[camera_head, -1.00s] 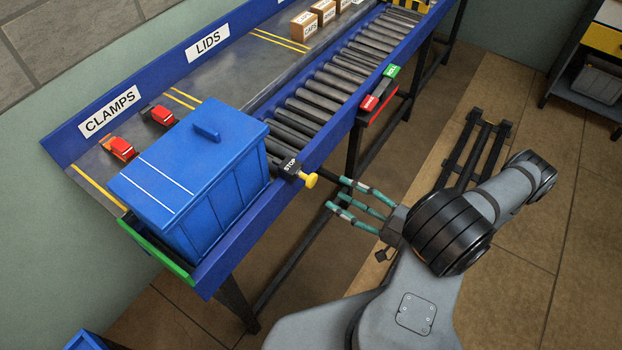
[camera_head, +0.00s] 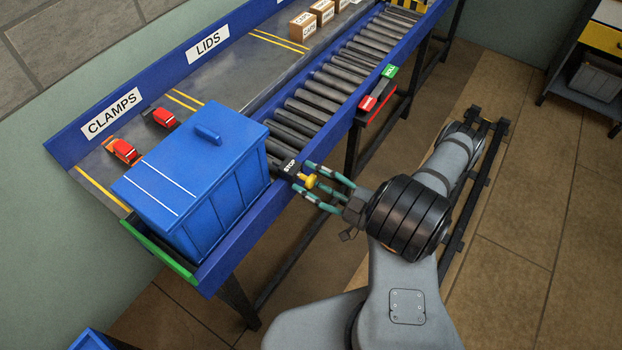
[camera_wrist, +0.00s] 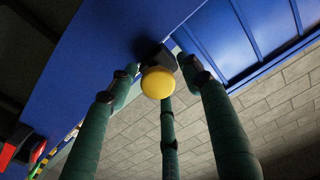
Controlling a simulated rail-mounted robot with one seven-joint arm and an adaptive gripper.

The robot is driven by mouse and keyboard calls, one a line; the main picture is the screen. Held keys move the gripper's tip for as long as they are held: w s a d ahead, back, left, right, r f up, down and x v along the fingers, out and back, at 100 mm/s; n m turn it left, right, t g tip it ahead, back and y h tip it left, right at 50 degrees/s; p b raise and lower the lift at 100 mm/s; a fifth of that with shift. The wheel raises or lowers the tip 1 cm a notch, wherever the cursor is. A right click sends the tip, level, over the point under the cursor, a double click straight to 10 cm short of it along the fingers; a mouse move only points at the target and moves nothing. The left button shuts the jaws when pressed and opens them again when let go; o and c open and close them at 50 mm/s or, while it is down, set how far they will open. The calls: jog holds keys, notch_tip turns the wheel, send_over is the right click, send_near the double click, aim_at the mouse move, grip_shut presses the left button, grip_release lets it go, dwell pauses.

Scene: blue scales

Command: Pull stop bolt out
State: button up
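The stop bolt is a yellow knob (camera_head: 310,181) on a black block marked STOP (camera_head: 290,167), fixed to the front rail of the blue conveyor. My gripper (camera_head: 318,188) has green fingers that reach to the rail around the knob. In the wrist view the yellow knob (camera_wrist: 158,82) sits between the spread green fingers (camera_wrist: 155,105), with gaps visible between it and the fingers. The gripper is open. The bolt's shaft is hidden behind the knob.
A lidded blue crate (camera_head: 195,180) stands on the rollers just left of the stop block. Red clamps (camera_head: 122,151) lie on the back shelf. The floor in front is open.

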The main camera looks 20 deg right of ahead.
jog(key=shift+c, duration=1.3)
jog(key=shift+r, duration=0.1)
grip_shut()
